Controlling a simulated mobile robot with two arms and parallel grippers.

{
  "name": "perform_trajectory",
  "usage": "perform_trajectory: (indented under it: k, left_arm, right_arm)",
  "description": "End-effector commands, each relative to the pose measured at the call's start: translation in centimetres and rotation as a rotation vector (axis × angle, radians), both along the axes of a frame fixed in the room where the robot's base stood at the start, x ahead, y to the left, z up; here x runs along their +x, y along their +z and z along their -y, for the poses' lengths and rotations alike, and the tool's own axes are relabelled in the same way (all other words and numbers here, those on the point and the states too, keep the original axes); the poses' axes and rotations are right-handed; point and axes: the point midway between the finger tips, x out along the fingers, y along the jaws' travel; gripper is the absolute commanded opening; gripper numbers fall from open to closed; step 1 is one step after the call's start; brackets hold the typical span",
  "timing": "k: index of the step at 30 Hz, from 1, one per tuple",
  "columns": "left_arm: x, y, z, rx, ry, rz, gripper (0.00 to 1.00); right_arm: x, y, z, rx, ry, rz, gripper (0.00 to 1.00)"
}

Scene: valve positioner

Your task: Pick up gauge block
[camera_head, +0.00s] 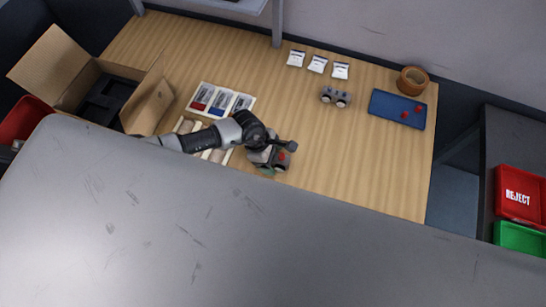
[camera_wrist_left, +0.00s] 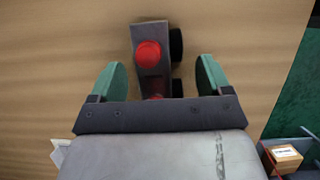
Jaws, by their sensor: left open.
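A grey block with red round caps and black knobs on one side, which looks like the gauge block, shows in the left wrist view (camera_wrist_left: 150,67). It also shows on the wooden table in the head view (camera_head: 281,159), partly hidden by my arm. My left gripper (camera_wrist_left: 161,72) is open, its green fingers apart on either side of the block's near end. I cannot tell if they touch it. In the head view the left gripper (camera_head: 270,167) is at the block. A similar grey unit with two dark round parts (camera_head: 336,97) stands farther back. My right gripper is not in view.
White packets (camera_head: 318,64), a tape roll (camera_head: 412,80) and a blue tray (camera_head: 386,107) with red pieces lie at the back. Left are coloured cards (camera_head: 221,101) and an open cardboard box (camera_head: 60,65). A red REJECT bin (camera_head: 520,194) stands right. The table's right half has free room.

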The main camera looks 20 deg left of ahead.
Motion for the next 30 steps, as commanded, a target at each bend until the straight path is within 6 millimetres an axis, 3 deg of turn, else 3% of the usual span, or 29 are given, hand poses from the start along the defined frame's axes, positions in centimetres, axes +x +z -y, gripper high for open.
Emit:
perform_trajectory:
  k: [4, 16, 30]
  left_arm:
    - [0.00, -0.01, -0.03, 0.000, 0.000, 0.000, 0.77]
    - [0.01, 0.02, -0.04, 0.000, 0.001, 0.000, 0.16]
    - [0.14, 0.92, -0.03, -0.002, 0.000, 0.003, 0.16]
  right_arm:
    - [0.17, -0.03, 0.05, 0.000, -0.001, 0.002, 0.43]
    - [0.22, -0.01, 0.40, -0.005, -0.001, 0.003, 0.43]
    - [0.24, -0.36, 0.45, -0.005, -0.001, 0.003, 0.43]
